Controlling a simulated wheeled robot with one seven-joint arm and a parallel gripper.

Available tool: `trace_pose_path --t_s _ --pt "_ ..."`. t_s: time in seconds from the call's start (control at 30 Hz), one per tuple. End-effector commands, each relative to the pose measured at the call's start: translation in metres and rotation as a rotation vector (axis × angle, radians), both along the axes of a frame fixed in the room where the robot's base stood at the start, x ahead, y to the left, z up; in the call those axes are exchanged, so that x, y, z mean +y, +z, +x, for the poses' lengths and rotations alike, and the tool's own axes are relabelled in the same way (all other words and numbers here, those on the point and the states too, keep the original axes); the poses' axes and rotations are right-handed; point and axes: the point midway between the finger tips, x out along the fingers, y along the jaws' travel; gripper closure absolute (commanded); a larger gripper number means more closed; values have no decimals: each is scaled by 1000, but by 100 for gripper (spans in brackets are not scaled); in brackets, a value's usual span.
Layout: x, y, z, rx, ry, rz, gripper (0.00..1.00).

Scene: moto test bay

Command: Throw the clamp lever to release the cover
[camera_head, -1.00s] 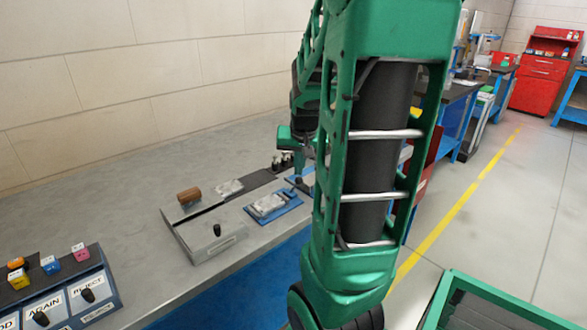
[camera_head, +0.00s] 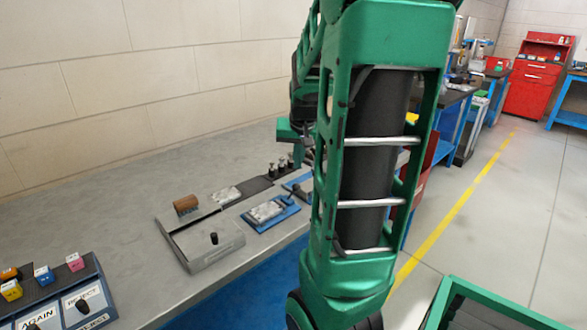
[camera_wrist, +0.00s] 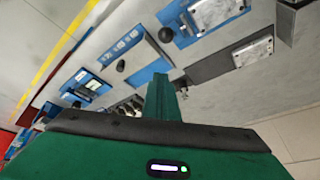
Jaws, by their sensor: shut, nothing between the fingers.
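My gripper (camera_head: 297,148) hangs over the bench, partly hidden behind my own green arm; its closed fingers (camera_wrist: 163,84) show in the wrist view with nothing in them. A blue plate (camera_head: 287,219) carries a grey metal cover (camera_head: 264,211). A black-knobbed lever (camera_head: 296,188), likely the clamp lever, stands near its far end, left of my arm. In the wrist view the cover (camera_wrist: 215,10) is at the top, and a black knob (camera_wrist: 166,34) sits at the blue plate's near corner. The fingers appear apart from the knob.
A grey tray-like fixture (camera_head: 205,244) with a black knob and a brown roller (camera_head: 186,204) stand to the left. Several dark pegs (camera_head: 281,164) stand behind the plate. More blue fixtures (camera_wrist: 130,48) show in the wrist view.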

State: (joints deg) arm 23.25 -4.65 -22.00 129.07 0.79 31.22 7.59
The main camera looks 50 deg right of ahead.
Motion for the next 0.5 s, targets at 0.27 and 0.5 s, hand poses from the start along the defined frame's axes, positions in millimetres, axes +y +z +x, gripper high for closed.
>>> trace_pose_path --t_s 0.27,0.5 --pt "4 19 -19 -3 4 0 100" --pt "19 35 -49 -3 6 -1 100"
